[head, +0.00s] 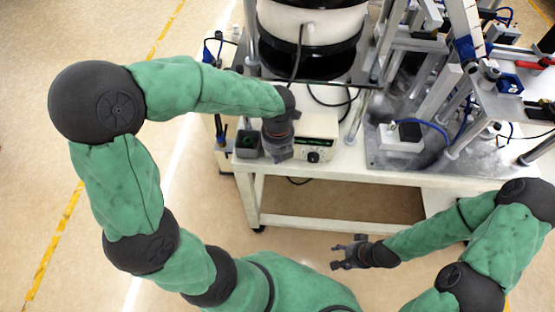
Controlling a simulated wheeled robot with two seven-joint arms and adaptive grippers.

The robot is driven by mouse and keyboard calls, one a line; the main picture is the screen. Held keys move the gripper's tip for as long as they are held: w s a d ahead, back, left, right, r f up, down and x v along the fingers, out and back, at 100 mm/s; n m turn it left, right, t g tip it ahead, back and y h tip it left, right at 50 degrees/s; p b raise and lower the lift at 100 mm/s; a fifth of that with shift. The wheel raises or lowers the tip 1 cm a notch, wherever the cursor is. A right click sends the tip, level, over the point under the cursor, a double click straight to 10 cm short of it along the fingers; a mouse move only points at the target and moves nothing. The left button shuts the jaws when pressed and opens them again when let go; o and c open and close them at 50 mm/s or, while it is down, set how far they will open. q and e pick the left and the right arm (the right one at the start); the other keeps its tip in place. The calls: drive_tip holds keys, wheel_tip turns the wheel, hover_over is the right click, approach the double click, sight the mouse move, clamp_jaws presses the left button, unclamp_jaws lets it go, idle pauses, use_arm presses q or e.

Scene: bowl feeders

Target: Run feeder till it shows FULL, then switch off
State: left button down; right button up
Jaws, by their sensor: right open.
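The feeder's control box (318,130) is a cream unit with a dark front panel, a small green display and a round knob (313,156), at the front edge of the white table. The display text is too small to read. The bowl feeder (312,28), a white and black cylinder, stands behind it. My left gripper (279,152) points down just left of the control box, in front of its left part; whether its fingers touch anything or are open I cannot tell. My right gripper (343,253) is open and empty, low in front of the table, away from the box.
A small dark grey open container (247,144) stands left of my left gripper at the table corner. A metal plate with aluminium frames and blue tubes (420,135) fills the right of the table. Black cables run behind the control box. The floor in front is clear.

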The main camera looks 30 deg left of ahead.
use_arm(q)
drive_tip(key=shift+r, duration=0.1)
drive_tip(key=p, duration=0.1)
drive_tip(key=w+r+p, duration=0.1)
drive_tip(key=p, duration=0.1)
drive_tip(key=shift+a, duration=0.2)
drive_tip(key=shift+f, duration=0.25)
drive_tip(key=shift+r+p, duration=0.8)
drive_tip(key=shift+p, duration=0.1)
drive_tip(key=shift+d, duration=0.1)
